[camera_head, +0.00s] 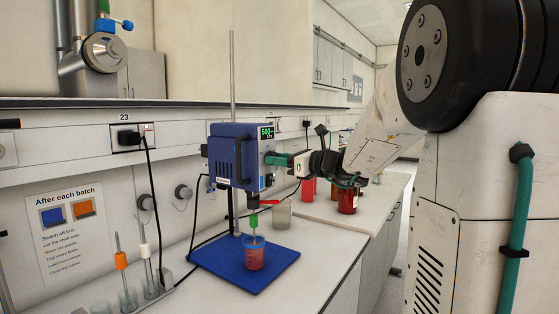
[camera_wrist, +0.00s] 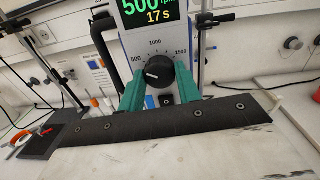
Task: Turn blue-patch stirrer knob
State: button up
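The stirrer (camera_head: 224,155) is a blue box on a metal rod, with a display reading 500. In the wrist view its dark round knob (camera_wrist: 158,73) has a white pointer mark toward the left, near the 500 end of the scale. A small blue patch (camera_wrist: 149,102) shows below the knob. My gripper (camera_head: 272,159) is at the stirrer's front face. In the wrist view its two teal fingers stand apart, one on each side of the knob, close to its edge. I cannot tell whether they touch it.
A beaker of red liquid (camera_head: 254,256) stands under the stirrer shaft on a blue base plate (camera_head: 216,257). A clear beaker (camera_head: 282,215) and red jars (camera_head: 347,201) stand behind. Stirring rods in glasses (camera_head: 128,296) stand at front left. A black cable (camera_head: 153,190) runs down the wall.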

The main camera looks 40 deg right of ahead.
jog(key=shift+n, duration=0.4)
jog(key=n, duration=1)
jog(key=shift+n, duration=0.4)
dwell(0.5)
jog(key=o, duration=1)
jog(key=shift+s, duration=0.1)
jog(key=v, duration=0.7)
jog(key=shift+s, duration=0.35)
